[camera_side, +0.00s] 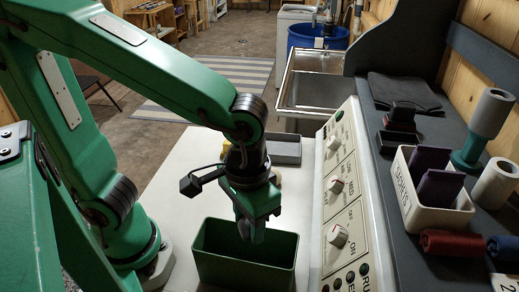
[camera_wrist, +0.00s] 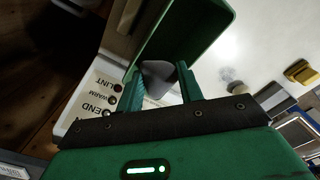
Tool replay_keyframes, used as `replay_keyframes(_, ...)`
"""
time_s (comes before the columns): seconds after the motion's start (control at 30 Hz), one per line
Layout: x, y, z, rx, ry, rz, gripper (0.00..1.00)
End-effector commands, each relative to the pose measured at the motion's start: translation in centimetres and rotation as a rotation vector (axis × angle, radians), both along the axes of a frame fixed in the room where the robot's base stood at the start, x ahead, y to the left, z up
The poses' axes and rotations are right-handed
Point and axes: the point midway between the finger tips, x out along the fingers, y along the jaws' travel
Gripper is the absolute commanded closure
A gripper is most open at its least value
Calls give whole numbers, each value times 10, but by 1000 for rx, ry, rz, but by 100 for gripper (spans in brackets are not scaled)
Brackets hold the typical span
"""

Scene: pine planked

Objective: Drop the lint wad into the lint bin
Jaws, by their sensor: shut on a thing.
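My gripper (camera_side: 254,228) is shut on the lint wad, a small grey lump. In the wrist view, the lint wad (camera_wrist: 158,72) sits between the two green fingers of my gripper (camera_wrist: 158,84). The lint bin (camera_side: 232,273) is a green, open-topped rectangular box on the white surface. In the side view, the fingers and wad overlap the bin's far rim and opening from above. In the wrist view, the lint bin (camera_wrist: 214,22) lies just beyond the fingertips. The exact height of the wad over the rim cannot be told.
A sloped control panel (camera_side: 345,215) with knobs stands right of the bin. A grey tray (camera_side: 286,150) and a yellow block (camera_wrist: 300,72) lie behind my gripper. A white crate (camera_side: 432,208) with purple items stands on the right shelf. The white surface left of the bin is clear.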

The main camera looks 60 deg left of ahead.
Motion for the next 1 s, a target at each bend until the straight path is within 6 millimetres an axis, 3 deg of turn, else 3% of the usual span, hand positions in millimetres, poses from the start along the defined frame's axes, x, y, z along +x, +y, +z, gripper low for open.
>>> replay_keyframes(0.37, 0, 0, -4, -1, -1, 0, 84)
replay_keyframes(0.4, 0, 0, -4, -1, -1, 0, 59)
replay_keyframes(0.5, 0, 0, -4, -1, -1, 0, 40)
replay_keyframes(0.53, 0, 0, -4, -1, -1, 0, 38)
replay_keyframes(1.0, 0, 0, 4, -1, -1, 0, 38)
